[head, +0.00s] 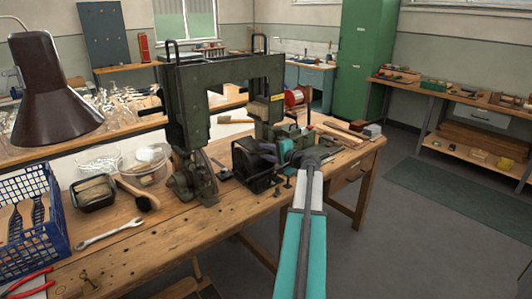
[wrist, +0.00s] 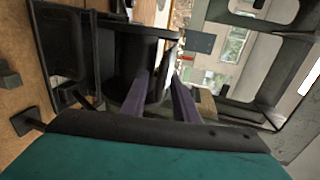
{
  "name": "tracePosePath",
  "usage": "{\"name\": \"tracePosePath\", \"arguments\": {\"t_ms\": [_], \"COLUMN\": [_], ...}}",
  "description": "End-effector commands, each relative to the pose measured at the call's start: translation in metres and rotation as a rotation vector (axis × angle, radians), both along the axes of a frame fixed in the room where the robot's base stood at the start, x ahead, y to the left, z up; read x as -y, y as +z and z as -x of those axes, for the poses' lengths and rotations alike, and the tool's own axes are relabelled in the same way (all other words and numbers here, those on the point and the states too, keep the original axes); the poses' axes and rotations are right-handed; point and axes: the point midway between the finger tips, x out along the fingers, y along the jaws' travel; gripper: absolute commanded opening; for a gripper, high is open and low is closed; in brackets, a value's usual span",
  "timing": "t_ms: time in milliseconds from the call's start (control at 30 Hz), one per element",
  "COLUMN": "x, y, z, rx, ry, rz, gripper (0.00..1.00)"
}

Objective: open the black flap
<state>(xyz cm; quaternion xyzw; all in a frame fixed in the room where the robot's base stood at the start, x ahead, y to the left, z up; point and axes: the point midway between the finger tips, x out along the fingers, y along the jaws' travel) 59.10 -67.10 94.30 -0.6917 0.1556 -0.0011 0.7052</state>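A black box-shaped part (head: 254,172) with black panels sits on the wooden bench, at the foot of the green machine (head: 187,105). My gripper (head: 268,151) is right at its upper right side in the head view. In the wrist view black panels (wrist: 128,50) stand just ahead of the purple fingertips, and a black frame-like panel (wrist: 62,45) is at the left. I cannot tell for sure which panel is the flap. My gripper (wrist: 161,78) has its fingers apart, with a black edge near or between them; contact is unclear.
The green machine rises close to my gripper. A wire brush (head: 138,194), a wrench (head: 110,233), a blue crate (head: 35,225) and a lamp (head: 55,95) are to the left. A red spool (head: 297,96) stands behind. The floor to the right is free.

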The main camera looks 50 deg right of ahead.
Motion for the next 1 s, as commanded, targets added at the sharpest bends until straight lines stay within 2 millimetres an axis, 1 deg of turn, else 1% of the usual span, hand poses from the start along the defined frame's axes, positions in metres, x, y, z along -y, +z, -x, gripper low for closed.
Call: {"name": "tracePosePath", "arguments": {"t_ms": [33, 200, 667, 1000], "x": [0.000, 0.000, -0.001, -0.003], "y": [0.000, 0.000, 0.002, 0.016], "z": [0.000, 0.000, 0.000, -0.003], "rx": [0.000, 0.000, -0.009, -0.061], "ry": [0.000, 0.000, 0.002, 0.006], "rz": [0.000, 0.000, -0.001, -0.014], "gripper": [0.28, 0.00, 0.00, 0.00]}}
